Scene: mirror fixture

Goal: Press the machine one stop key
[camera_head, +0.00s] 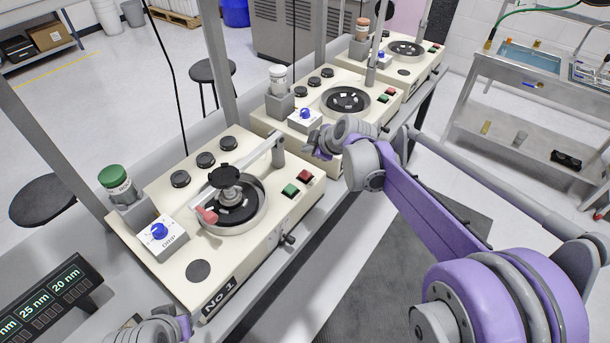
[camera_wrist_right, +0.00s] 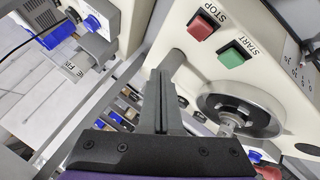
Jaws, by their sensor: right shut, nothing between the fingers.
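The machine labelled No 1 (camera_head: 219,297) is the nearest cream machine. Its red stop key (camera_head: 304,175) sits beside the green start key (camera_head: 290,190) near its right corner. In the right wrist view the red key marked STOP (camera_wrist_right: 202,27) and the green key marked START (camera_wrist_right: 232,57) show clearly. My right gripper (camera_head: 314,147) is beyond the keys, near the gap toward the second machine. In the wrist view its shut, empty fingers (camera_wrist_right: 171,62) are apart from the red key, below and left of it. My left gripper (camera_head: 160,330) shows only partly at the bottom edge.
Machine one's bowl (camera_head: 257,208) holds a dark spindle under a grey swing arm (camera_head: 265,150) on a post. Two more machines (camera_head: 395,107) stand behind in a row. A sink bench (camera_head: 545,150) stands at the right, with a dark floor mat (camera_head: 380,270) between.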

